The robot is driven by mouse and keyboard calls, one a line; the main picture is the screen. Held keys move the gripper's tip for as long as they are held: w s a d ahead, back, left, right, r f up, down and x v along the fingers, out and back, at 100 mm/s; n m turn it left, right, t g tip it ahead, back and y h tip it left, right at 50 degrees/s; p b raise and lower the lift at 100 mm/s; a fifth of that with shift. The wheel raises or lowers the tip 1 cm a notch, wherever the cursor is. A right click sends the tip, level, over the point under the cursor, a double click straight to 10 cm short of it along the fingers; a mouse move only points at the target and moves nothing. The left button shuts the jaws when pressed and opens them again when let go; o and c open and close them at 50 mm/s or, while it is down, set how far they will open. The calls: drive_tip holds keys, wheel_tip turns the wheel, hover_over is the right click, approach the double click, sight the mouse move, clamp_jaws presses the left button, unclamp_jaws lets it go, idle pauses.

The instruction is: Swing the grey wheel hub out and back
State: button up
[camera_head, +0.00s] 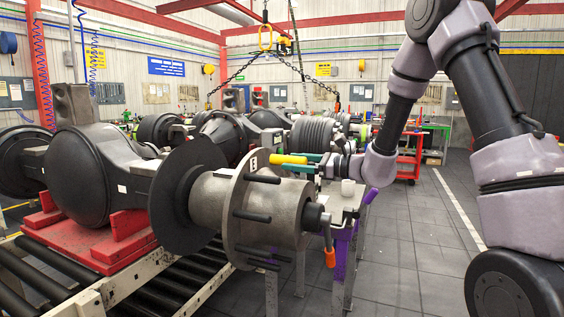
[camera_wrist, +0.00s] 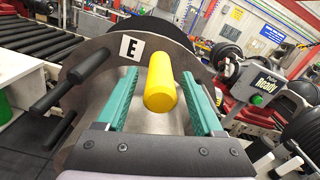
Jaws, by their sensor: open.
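The grey wheel hub (camera_head: 273,208) sits on the end of the axle (camera_head: 90,172), in front of a dark disc (camera_head: 183,190). Black studs stick out of its flange, and the flange carries a label "E" (camera_wrist: 132,47). A yellow sleeve (camera_head: 288,159) sticks out from the upper flange. My gripper (camera_head: 312,161) is at the hub's upper right, with teal fingers open. In the wrist view the yellow sleeve (camera_wrist: 161,84) lies between the two fingers, with a visible gap on each side. The sleeve's far end is hidden.
A small bench with purple legs (camera_head: 342,245) and a white cup (camera_head: 348,187) stands right behind the hub. An orange-handled tool (camera_head: 330,257) hangs near the hub's end. Red cradles (camera_head: 95,240) hold the axle over rollers. Chains hang above.

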sight(282, 160)
drive_tip(key=shift+x, duration=2.2)
clamp_jaws()
